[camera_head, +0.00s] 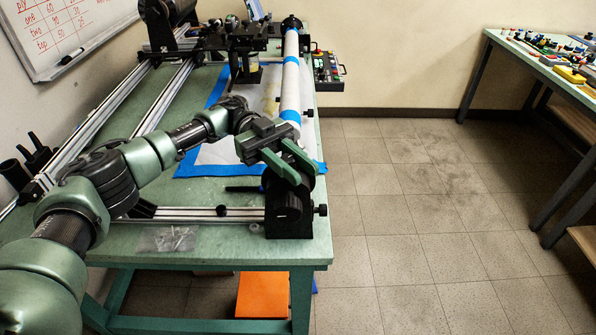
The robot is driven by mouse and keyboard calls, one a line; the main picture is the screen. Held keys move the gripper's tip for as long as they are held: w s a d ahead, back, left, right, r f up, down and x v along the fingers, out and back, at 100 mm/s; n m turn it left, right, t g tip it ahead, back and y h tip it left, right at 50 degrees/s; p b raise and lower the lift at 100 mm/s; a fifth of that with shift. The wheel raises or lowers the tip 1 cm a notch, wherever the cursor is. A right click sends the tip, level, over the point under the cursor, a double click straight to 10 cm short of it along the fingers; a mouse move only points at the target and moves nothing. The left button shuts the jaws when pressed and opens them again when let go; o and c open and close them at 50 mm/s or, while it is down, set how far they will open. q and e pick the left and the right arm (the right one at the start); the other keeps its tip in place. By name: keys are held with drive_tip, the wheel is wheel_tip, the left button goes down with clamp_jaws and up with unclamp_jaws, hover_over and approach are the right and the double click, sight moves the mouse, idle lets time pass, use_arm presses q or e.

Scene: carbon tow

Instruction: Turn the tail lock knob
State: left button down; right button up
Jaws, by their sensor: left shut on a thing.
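The black tailstock (290,212) stands at the near right corner of the green table, at the near end of the white tube (291,75) with blue bands. My left gripper (292,168), with green fingers, is shut at the top of this tailstock, on what appears to be the tail lock knob. The fingers hide the knob, so its angle cannot be told. A small black side knob (321,210) sticks out from the tailstock's right face, clear of the fingers. My right gripper is not in view.
Aluminium rails (160,95) run along the table's left side. A clear bag of small parts (168,238) lies near the front edge. A black control box (328,68) sits at the right edge. Another table (545,60) stands far right, with open floor between.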

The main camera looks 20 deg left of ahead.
use_arm(q)
drive_tip(key=shift+r, duration=0.2)
drive_tip(key=c, duration=1.1)
unclamp_jaws()
drive_tip(key=shift+d, duration=0.1)
drive_tip(key=shift+c, duration=0.2)
drive_tip(key=shift+f, duration=0.1)
